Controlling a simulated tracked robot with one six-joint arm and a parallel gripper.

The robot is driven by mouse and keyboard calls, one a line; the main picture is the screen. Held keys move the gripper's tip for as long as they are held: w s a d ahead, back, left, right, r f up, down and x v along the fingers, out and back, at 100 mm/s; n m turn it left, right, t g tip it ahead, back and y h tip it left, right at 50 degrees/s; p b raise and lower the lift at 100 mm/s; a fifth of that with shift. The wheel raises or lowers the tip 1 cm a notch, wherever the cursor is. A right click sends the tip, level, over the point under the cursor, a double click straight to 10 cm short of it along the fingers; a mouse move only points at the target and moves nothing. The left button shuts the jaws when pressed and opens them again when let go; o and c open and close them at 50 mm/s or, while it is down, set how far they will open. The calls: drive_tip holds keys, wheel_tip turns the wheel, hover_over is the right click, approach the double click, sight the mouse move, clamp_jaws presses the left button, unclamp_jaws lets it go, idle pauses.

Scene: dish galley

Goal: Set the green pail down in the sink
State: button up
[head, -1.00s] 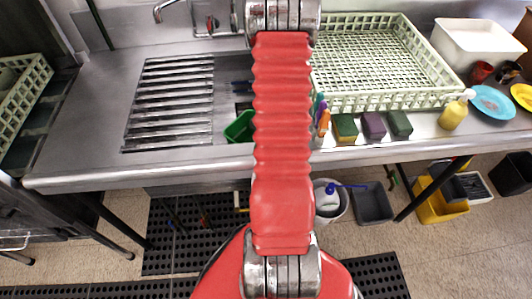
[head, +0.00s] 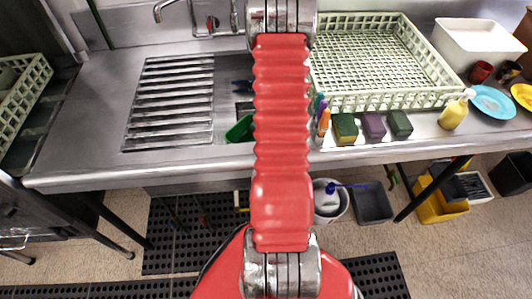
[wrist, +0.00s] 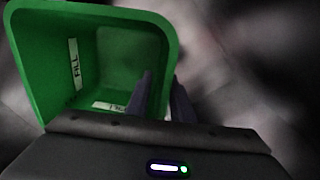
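The green pail (head: 240,130) shows in the head view at the front of the sink area, just left of my red arm, which hides much of it. In the wrist view the pail (wrist: 85,60) is close, its open mouth facing the camera, with white labels inside and no contents visible. My gripper (wrist: 161,76) has one dark finger inside the pail and the other outside, with the pail's right wall between them. It is shut on that wall. In the head view the gripper is mostly hidden behind the arm. The pail's contact with the sink floor cannot be seen.
A slatted draining area (head: 172,100) lies left of the pail. A pale green dish rack (head: 385,103) stands right of my arm, with several sponges (head: 374,125) in front. A yellow soap bottle (head: 453,113) and a blue plate (head: 493,102) are farther right. The tap (head: 163,10) is behind.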

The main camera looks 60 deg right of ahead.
drive_tip(key=shift+r, duration=0.15)
wheel_tip(320, 180, up, 12)
drive_tip(key=s, duration=0.1)
idle(0.7)
idle(0.8)
drive_tip(key=w+a+r+m+t+h, duration=0.1)
drive_tip(key=w+a+r+m, duration=0.3)
drive_tip(key=a+r, duration=0.5)
drive_tip(key=w+a+r+m+t, duration=0.1)
drive_tip(key=w+a+r+m, duration=0.3)
drive_tip(key=a+r, duration=0.55)
drive_tip(key=s+a+r+m+t, duration=0.1)
drive_tip(key=s+a+r+m, duration=0.1)
drive_tip(key=a, duration=0.4)
drive_tip(key=s+a+r+m, duration=0.3)
drive_tip(key=a+r+m, duration=0.1)
drive_tip(key=a, duration=0.2)
drive_tip(key=s+a+r+m+t+y, duration=0.1)
drive_tip(key=s+a+r+m, duration=0.2)
drive_tip(key=a, duration=0.3)
drive_tip(key=shift+a+r+t, duration=0.3)
drive_tip(key=shift+a, duration=0.05)
